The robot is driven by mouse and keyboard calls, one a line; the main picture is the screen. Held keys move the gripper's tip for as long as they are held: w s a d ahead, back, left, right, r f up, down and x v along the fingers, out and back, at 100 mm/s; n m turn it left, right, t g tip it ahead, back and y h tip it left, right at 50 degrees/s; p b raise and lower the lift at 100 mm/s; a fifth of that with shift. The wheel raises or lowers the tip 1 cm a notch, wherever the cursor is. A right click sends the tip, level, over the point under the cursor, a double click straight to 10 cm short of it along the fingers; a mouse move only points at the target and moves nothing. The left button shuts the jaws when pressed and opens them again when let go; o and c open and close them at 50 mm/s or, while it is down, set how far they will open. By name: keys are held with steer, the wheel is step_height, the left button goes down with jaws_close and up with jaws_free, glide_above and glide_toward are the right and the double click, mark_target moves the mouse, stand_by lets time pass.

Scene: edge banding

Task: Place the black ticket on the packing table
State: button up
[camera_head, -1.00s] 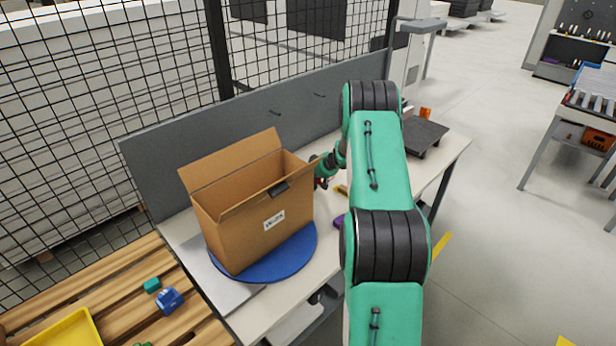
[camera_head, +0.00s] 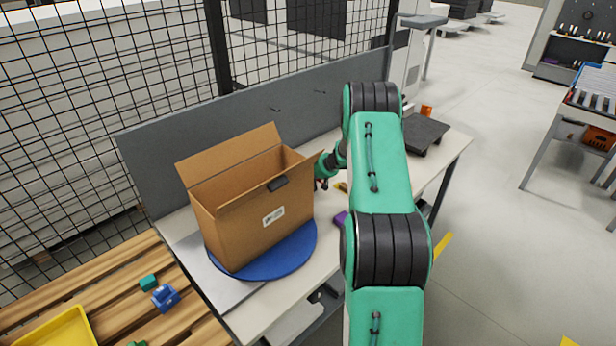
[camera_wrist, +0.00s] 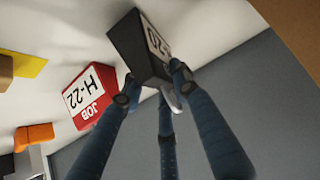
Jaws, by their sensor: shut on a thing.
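The black ticket (camera_wrist: 128,44), a dark block with a white label partly reading "20", is held between the blue fingers of my gripper (camera_wrist: 152,93) in the wrist view. In the head view my gripper (camera_head: 322,182) is low over the packing table (camera_head: 325,258), just right of the cardboard box; the ticket cannot be made out there. I cannot tell whether the ticket touches the table. A red ticket marked "JOB H-22" (camera_wrist: 90,95) stands apart, left of the black one in the wrist view.
The open cardboard box (camera_head: 255,235) stands on a blue round turntable (camera_head: 290,262). A purple item (camera_head: 341,219) lies near the front edge. A grey back panel (camera_head: 185,150) rises behind the table. A dark platform (camera_head: 425,133) is at its far right end.

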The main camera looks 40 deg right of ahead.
steer(key=shift+f, duration=0.45)
steer(key=o, duration=1.1)
steer(key=shift+r, duration=0.1)
steer(key=v, duration=1.2)
